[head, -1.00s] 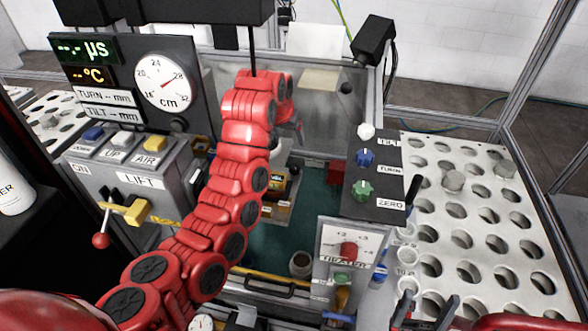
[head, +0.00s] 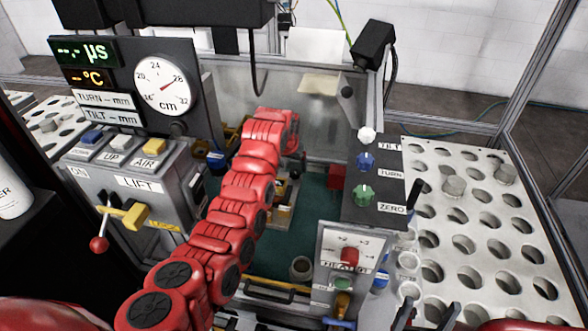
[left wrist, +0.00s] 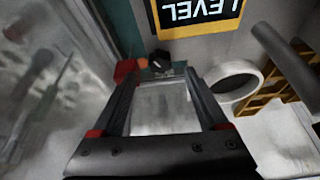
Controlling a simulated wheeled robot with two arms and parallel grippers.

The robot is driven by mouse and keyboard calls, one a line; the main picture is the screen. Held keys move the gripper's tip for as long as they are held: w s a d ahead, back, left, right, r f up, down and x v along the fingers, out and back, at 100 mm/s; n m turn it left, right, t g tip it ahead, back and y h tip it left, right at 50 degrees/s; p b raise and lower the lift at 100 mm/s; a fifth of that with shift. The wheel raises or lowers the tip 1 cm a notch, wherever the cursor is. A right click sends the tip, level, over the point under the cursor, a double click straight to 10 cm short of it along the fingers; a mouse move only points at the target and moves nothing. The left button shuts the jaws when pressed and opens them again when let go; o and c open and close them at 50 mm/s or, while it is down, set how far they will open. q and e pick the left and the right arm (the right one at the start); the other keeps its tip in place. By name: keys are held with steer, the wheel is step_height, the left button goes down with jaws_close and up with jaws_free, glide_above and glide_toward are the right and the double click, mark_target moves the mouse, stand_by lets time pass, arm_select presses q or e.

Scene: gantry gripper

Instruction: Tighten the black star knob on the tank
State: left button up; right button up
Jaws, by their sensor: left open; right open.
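My left arm reaches over the tank (head: 325,125) in the head view, and its left gripper is mostly hidden behind its own red wrist. In the left wrist view the left gripper (left wrist: 162,74) is open, with nothing between its fingers. A small black thing (left wrist: 159,58) shows just beyond the fingertips; I cannot tell whether it is the star knob. In the head view a small dark round thing (head: 347,92) sits at the tank's upper right; its star shape cannot be made out. My right gripper (head: 428,318) is open and empty at the bottom edge, far from the tank wall.
A control panel with white, blue and green knobs (head: 364,191) stands right of the tank. A heater box (head: 349,247) is below it. A perforated rack (head: 470,215) fills the right. The lift panel (head: 138,183) stands left. A dark cable (head: 256,75) hangs above my left wrist.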

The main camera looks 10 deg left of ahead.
mark_target(294, 172)
arm_select(q)
steer(key=shift+p+x, duration=0.4)
steer(key=shift+x, duration=1.85)
jaws_close()
steer(key=shift+a+f+b, duration=0.1)
steer(key=shift+f+b, duration=0.15)
steer(key=shift+b, duration=0.2)
steer(key=m+b, duration=0.2)
steer(key=b, duration=0.1)
steer(key=m+h+b, duration=0.1)
steer(key=m+b, duration=0.1)
steer(key=b, duration=0.1)
steer(key=shift+a+f+h, duration=0.15)
steer(key=shift+h, duration=0.15)
steer(key=shift+g+b, duration=0.3)
steer(key=shift+r+m, duration=0.3)
steer(key=shift+m, duration=0.1)
steer(key=shift+r, duration=0.1)
